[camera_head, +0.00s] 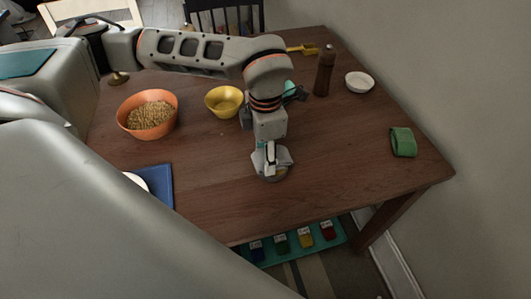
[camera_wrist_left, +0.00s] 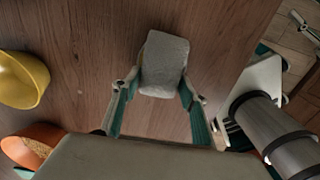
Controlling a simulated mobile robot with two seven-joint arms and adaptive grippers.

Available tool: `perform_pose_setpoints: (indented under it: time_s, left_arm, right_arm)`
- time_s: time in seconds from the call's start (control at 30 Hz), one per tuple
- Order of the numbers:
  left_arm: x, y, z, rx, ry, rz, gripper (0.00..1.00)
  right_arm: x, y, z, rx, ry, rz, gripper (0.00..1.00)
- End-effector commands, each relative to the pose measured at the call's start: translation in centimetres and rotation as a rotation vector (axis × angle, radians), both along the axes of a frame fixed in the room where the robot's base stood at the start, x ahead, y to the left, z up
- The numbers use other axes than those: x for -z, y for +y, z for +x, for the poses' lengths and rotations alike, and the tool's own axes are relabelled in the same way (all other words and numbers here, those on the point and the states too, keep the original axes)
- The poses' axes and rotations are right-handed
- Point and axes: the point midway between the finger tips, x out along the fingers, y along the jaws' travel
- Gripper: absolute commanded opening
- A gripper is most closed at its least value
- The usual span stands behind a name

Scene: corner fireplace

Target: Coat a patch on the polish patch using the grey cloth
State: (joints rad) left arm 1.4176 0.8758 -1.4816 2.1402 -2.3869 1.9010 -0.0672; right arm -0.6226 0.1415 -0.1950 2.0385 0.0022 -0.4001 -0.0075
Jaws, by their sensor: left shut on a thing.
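My left gripper (camera_head: 270,160) points down over the middle front of the dark wooden table (camera_head: 335,150). The grey cloth (camera_wrist_left: 163,65) is a folded block between its fingers in the left wrist view, where the gripper (camera_wrist_left: 160,90) is shut on it. In the head view the gripper mostly hides the cloth. A greyish-brown rim shows around the fingertips at table height, and I cannot tell whether it is the cloth or the polish patch. I cannot make out the patch clearly in either view. Contact between cloth and table is unclear. My right gripper is not in view.
An orange bowl of grain (camera_head: 147,115) and a yellow bowl (camera_head: 224,101) stand left of the gripper. A pepper mill (camera_head: 324,72), white dish (camera_head: 359,82) and green folded cloth (camera_head: 403,142) are to the right. A blue mat (camera_head: 160,185) lies front left. Table around the gripper is clear.

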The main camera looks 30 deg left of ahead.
Motion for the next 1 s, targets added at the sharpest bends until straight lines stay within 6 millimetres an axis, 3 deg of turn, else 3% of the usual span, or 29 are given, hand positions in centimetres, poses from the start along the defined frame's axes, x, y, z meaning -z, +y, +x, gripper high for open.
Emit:
perform_pose_setpoints:
  time_s: [1.0]
  left_arm:
    - [0.85,0.00,0.00,0.000,0.000,0.000,0.26]
  right_arm:
    - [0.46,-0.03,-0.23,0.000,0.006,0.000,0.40]
